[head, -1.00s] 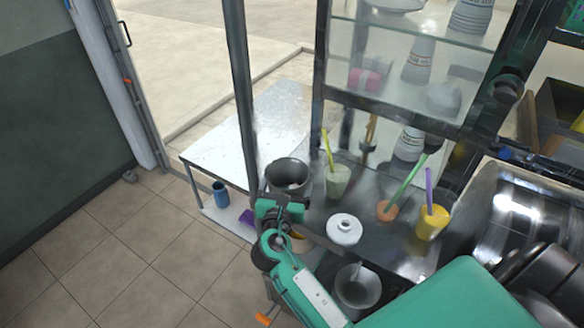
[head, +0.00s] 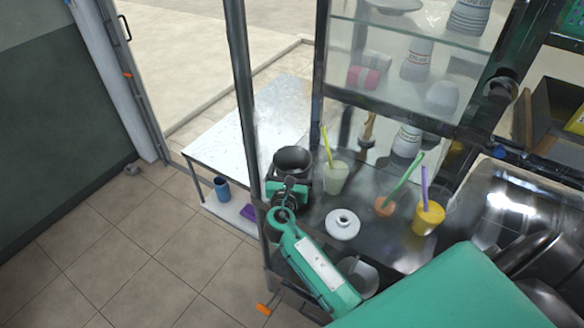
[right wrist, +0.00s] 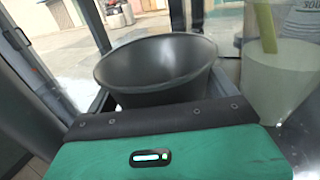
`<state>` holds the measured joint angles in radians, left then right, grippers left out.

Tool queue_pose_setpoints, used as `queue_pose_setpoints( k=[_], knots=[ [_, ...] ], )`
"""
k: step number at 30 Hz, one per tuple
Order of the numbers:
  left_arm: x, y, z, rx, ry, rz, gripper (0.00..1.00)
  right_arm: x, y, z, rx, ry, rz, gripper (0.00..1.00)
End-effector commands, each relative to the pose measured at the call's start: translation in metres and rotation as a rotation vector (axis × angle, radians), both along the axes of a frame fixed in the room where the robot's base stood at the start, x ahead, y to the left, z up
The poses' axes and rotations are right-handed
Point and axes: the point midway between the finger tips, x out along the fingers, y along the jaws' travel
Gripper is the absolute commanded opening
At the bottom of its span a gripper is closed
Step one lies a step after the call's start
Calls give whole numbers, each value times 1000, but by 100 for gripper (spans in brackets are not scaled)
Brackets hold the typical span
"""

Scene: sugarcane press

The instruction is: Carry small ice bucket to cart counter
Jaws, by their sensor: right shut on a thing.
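The small ice bucket (head: 293,160) is a dark grey, open-topped round bucket at the left end of the cart counter (head: 318,213). My right gripper (head: 291,182) is shut on its near side, and the bucket looks upright. In the right wrist view the bucket (right wrist: 157,68) fills the space between the fingers, with its wide rim facing up. Whether its base touches the counter is hidden behind my gripper. My left gripper is not in view.
A pale green cup (head: 335,177) stands just right of the bucket. A white ring-shaped lid (head: 343,224), an orange cup (head: 384,206) and a yellow cup (head: 428,217) stand nearby. A grey pot (head: 360,275) sits nearer me. A dark post (head: 246,100) rises at left.

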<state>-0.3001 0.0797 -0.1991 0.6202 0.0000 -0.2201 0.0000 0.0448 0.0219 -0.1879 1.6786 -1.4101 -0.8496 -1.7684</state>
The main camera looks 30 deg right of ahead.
Motion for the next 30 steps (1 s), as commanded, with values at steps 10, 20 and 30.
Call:
queue_pose_setpoints(
  k=[10, 20, 30],
  knots=[
    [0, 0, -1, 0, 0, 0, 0, 0, 0, -2, 0, 0, 0, 100],
    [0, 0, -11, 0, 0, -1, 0, -27, 21, -3, 4, 1, 2, 100],
    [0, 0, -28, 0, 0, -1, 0, -81, 62, -3, 3, 0, 1, 100]
  ],
)
